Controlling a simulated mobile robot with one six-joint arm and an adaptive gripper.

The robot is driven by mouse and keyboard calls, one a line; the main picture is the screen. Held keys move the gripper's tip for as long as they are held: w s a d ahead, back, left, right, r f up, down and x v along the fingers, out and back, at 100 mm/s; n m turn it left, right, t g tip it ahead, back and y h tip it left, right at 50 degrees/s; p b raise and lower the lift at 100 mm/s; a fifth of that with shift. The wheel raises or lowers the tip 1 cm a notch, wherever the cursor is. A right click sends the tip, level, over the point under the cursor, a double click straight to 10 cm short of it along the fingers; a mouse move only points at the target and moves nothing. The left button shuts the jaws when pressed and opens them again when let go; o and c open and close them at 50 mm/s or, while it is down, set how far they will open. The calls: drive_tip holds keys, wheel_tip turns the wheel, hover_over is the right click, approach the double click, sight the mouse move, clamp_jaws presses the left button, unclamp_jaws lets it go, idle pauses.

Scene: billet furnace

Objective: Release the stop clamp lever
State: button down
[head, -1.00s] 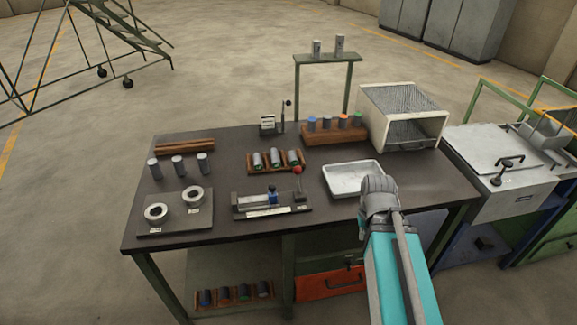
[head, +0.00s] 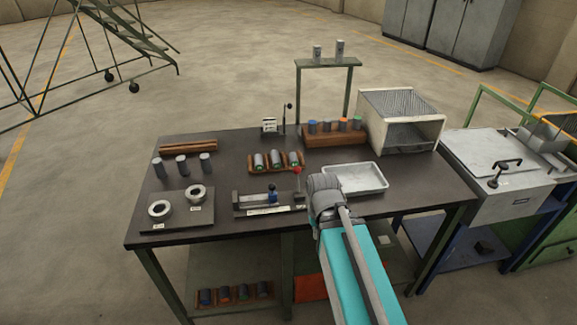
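A stop fixture (head: 262,202) with a pale bar, a blue block (head: 272,190) and a labelled base lies at the front middle of the table. A red-knobbed lever (head: 297,171) stands roughly upright at its right end, and I take it for the clamp lever. My gripper (head: 322,192) is just right of the fixture, between it and the white tray (head: 362,178). It covers part of the fixture's right end. My arm hides its fingers, so I cannot tell whether they are open or touch the lever.
A black-knobbed lever (head: 289,107) stands by a small sign at the back. Two rings on a plate (head: 178,210) and several grey cylinders (head: 182,166) are at left. A wire-topped box (head: 402,112) stands back right.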

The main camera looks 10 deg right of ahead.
drive_tip(key=shift+a, duration=0.3)
drive_tip(key=n+g+y+p, duration=0.15)
drive_tip(key=n+p, duration=0.35)
drive_tip(key=p, duration=0.6)
approach(298, 180)
drive_tip(key=w+a+r, duration=0.2)
drive_tip(key=w+a, duration=0.1)
drive_tip(key=w, duration=0.5)
drive_tip(key=shift+s+t, duration=0.15)
drive_tip(key=shift+t, duration=0.1)
drive_tip(key=shift+f, duration=0.2)
drive_tip(key=f+b, duration=0.3)
drive_tip(key=a+f+b, duration=0.1)
drive_tip(key=f+b, duration=0.2)
drive_tip(key=s+f+b, duration=0.1)
drive_tip(key=f+b, duration=0.2)
drive_tip(key=b, duration=0.1)
drive_tip(key=shift+a+f, duration=0.25)
drive_tip(key=shift+f, duration=0.05)
drive_tip(key=s+d, duration=0.1)
drive_tip(key=s+d+r+p, duration=0.1)
drive_tip(key=s, duration=0.1)
drive_tip(key=shift+r+p, duration=0.25)
drive_tip(key=shift+p, duration=0.05)
